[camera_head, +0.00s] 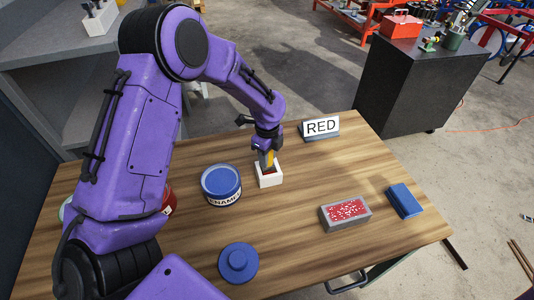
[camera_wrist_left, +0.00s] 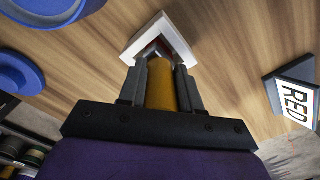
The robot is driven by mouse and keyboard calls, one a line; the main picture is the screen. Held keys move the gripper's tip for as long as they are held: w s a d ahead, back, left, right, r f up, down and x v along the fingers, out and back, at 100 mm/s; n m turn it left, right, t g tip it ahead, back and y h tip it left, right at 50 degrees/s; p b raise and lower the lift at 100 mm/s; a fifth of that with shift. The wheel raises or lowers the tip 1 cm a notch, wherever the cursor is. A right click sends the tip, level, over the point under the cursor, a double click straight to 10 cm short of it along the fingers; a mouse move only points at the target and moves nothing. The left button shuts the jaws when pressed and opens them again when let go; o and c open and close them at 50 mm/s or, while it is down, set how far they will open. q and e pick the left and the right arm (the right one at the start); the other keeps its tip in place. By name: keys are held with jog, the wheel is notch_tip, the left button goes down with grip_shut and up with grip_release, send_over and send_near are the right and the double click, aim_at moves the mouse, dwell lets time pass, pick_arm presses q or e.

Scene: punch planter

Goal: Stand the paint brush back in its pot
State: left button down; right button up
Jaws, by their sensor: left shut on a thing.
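The paint brush (camera_wrist_left: 161,85) has a yellow-orange handle, and in the head view it shows as a small yellow piece (camera_head: 269,158). My left gripper (camera_head: 265,152) is shut on the handle, just above the white square pot (camera_head: 268,181). In the left wrist view the brush runs between the two fingers (camera_wrist_left: 160,88) toward the white pot (camera_wrist_left: 177,34). The brush's lower end is at the pot's opening. I cannot tell how deep it sits or whether it touches the bottom. My right gripper does not show.
A blue enamel can (camera_head: 221,185) stands just left of the pot. A blue round lid (camera_head: 238,262) lies nearer. A RED sign (camera_head: 320,128) stands behind. A grey tray with red speckles (camera_head: 345,212) and a blue block (camera_head: 404,201) lie right. The table's middle right is bare.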

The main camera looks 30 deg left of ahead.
pick_arm(q)
jog(key=c, duration=0.8)
grip_release()
jog(key=shift+f, duration=0.1)
notch_tip(320, 180, up, 12)
jog(key=shift+r+b, duration=0.2)
jog(key=shift+b, duration=0.45)
